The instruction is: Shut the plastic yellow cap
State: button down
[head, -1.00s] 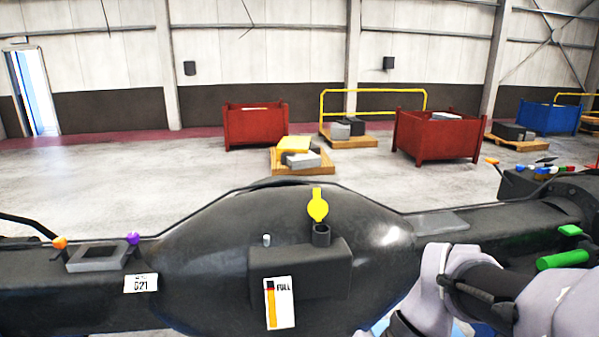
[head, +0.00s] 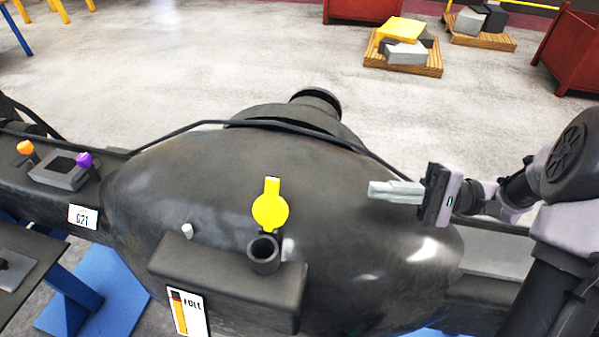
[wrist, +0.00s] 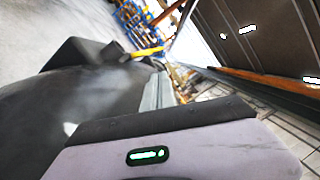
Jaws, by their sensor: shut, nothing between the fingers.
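The yellow cap (head: 270,211) is open in the head view. It stands tilted up behind the dark round filler neck (head: 263,253), whose mouth is uncovered. The neck sits on a dark block on the big black casting (head: 340,190). My gripper (head: 372,191) is shut and empty, to the right of the cap and apart from it, its fingers pointing left over the casting. In the wrist view the closed fingers (wrist: 158,92) show above the gripper body. A small yellow shape shows beyond them; I cannot tell whether it is the cap.
A black cable (head: 290,124) runs over the casting behind the cap. A small pale peg (head: 187,231) and a FULL label (head: 187,312) are on the block. An orange knob (head: 25,147) and a purple knob (head: 84,160) stand at left. Pallets and red bins lie beyond on open floor.

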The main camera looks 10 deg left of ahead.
send_near(271, 203)
jog(key=a, duration=0.2)
jog(key=w+a+r, duration=0.1)
jog(key=a, duration=0.1)
jog(key=w+a+r, duration=0.1)
jog(key=a, duration=0.2)
jog(key=shift+w+a+r, duration=0.1)
jog(key=shift+w+r, duration=0.1)
jog(key=shift+r, duration=0.05)
jog(key=shift+w, duration=0.15)
jog(key=shift+n+b, duration=0.3)
jog(key=shift+b, duration=0.15)
